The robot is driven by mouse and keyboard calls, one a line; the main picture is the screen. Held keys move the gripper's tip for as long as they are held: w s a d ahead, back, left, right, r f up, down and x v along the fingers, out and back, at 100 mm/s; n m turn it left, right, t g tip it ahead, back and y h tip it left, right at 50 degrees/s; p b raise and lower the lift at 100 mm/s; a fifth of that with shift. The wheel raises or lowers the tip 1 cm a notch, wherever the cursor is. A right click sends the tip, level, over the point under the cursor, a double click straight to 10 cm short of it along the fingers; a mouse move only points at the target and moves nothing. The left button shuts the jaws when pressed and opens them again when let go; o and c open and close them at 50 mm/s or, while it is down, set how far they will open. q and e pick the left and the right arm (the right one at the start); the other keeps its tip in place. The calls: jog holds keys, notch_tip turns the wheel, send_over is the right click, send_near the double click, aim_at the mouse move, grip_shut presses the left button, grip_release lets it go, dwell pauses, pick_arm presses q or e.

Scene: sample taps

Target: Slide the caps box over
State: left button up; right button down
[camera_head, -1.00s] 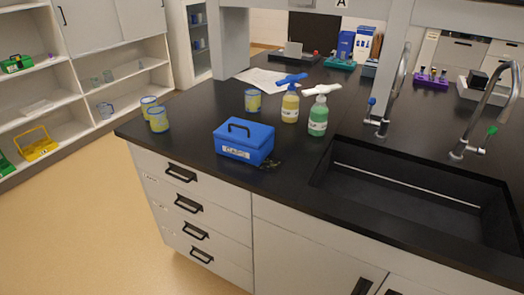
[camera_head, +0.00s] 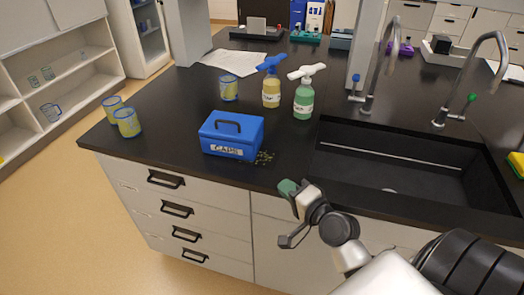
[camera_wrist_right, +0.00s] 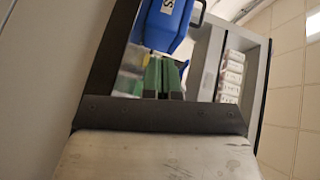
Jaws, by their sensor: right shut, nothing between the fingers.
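The blue caps box (camera_head: 231,136), with a dark handle on its lid and a white "CAPS" label, sits on the black counter (camera_head: 180,100) near its front edge. Its upper part shows in the right wrist view (camera_wrist_right: 163,22), just beyond the fingers. My right gripper (camera_head: 287,188), with green fingertips, is shut and empty. It is at the counter's front edge, right of the box and nearer to me, apart from it. My left gripper is not in view.
Small dark bits (camera_head: 264,158) lie at the box's right corner. Two yellow-and-blue cups (camera_head: 127,122) stand left, another cup (camera_head: 229,88) behind. A yellow bottle (camera_head: 271,90) and a green bottle (camera_head: 304,98) stand behind right. The sink (camera_head: 400,160) is right.

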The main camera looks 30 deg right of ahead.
jog(key=d+m, duration=0.1)
jog(key=d+r+m+t+h, duration=0.1)
jog(key=w+d+m+h, duration=0.1)
jog(key=shift+d+r, duration=0.15)
jog(key=shift+d, duration=0.2)
jog(key=shift+w+d+r+m, duration=0.1)
jog(key=shift+w+m, duration=0.15)
jog(key=shift+m, duration=0.05)
jog(key=p, duration=0.2)
send_near(255, 145)
jog(key=w+d, duration=0.1)
jog(key=w, duration=0.1)
jog(key=w+d, duration=0.2)
jog(key=shift+w, duration=0.2)
jog(key=shift+w+a+p, duration=0.45)
jog(key=shift+w+a, duration=0.35)
jog(key=shift+w+a+f, duration=0.25)
jog(key=shift+w+a, duration=0.15)
jog(key=shift+a, duration=0.05)
